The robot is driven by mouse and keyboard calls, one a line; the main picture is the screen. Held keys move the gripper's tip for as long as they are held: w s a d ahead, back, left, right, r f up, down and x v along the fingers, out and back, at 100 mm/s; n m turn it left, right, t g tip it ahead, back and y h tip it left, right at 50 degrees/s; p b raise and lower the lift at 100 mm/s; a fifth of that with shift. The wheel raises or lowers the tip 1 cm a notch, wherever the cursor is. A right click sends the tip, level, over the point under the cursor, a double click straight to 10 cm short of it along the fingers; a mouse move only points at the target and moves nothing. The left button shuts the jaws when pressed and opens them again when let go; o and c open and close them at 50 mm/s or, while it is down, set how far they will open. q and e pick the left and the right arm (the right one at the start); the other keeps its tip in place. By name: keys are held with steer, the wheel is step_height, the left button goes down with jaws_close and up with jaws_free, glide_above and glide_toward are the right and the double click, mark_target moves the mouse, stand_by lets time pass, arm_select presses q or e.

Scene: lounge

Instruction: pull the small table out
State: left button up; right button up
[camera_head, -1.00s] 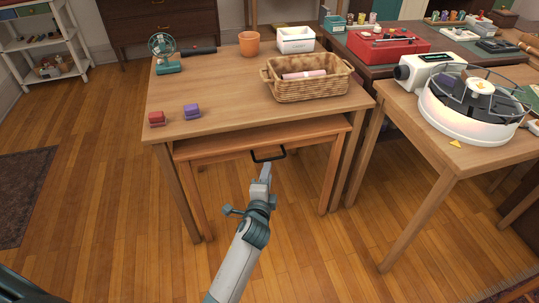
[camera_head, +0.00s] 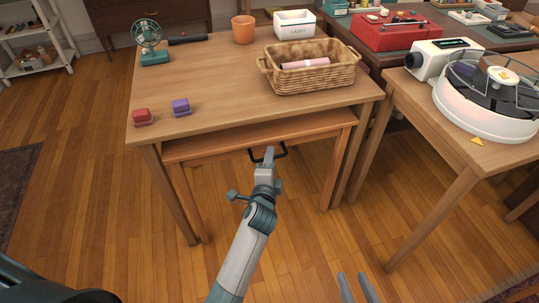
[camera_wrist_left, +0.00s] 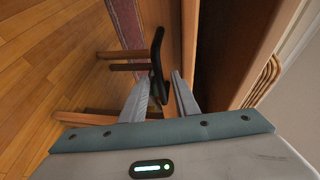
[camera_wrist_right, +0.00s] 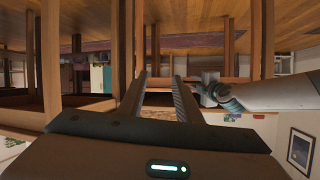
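The small table (camera_head: 215,147) is wooden and nested under a larger wooden table (camera_head: 215,80), with its front edge showing. A black bar handle (camera_head: 284,153) is on its front; the handle also shows in the left wrist view (camera_wrist_left: 157,62). My left gripper (camera_head: 268,155) is at the handle. In the left wrist view its fingers are apart, with the handle at or between the fingertips; I cannot tell whether they touch. My right gripper (camera_head: 355,276) is low in front of the tables; in the right wrist view its fingers (camera_wrist_right: 160,82) are apart and empty.
On the larger table are a wicker basket (camera_head: 310,78), an orange cup (camera_head: 243,30), a white box (camera_head: 294,24), a teal fan (camera_head: 150,42) and red (camera_head: 141,115) and purple (camera_head: 181,105) blocks. A side table (camera_head: 425,135) with a projector stands right. Floor in front is clear.

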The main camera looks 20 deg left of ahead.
arm_select(q)
steer(key=shift+w+a+f, duration=0.1)
steer(key=shift+w, duration=0.2)
jaws_close()
